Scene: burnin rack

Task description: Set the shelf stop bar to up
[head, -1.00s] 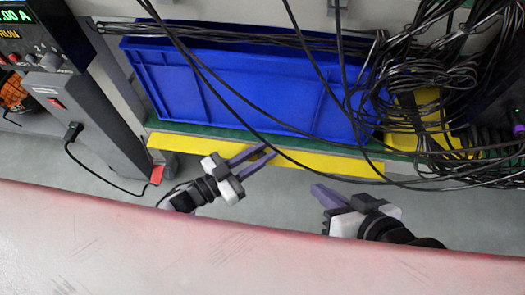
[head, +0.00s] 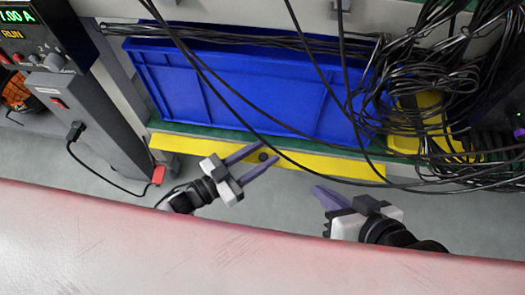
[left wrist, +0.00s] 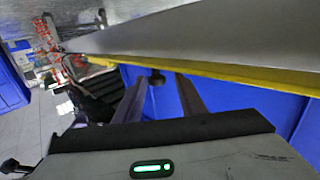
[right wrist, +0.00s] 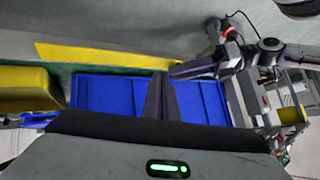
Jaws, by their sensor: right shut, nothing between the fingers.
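The shelf stop bar (head: 330,164) is a long yellow strip along the front edge of the shelf, below a blue bin (head: 250,85). It also shows in the left wrist view (left wrist: 230,76) and the right wrist view (right wrist: 100,57). A dark round knob (head: 263,157) sits on the bar and shows in the left wrist view (left wrist: 156,78). My left gripper (head: 270,153) is open at the bar, its fingers on either side of the knob, not closed on it. My right gripper (head: 315,188) is shut and empty, in front of and below the bar.
Black cables (head: 425,95) hang in a tangle at the right, and loose strands cross in front of the bin and bar. A grey power unit (head: 95,125) with a cord stands at the left. A pale reddish surface (head: 200,255) fills the foreground.

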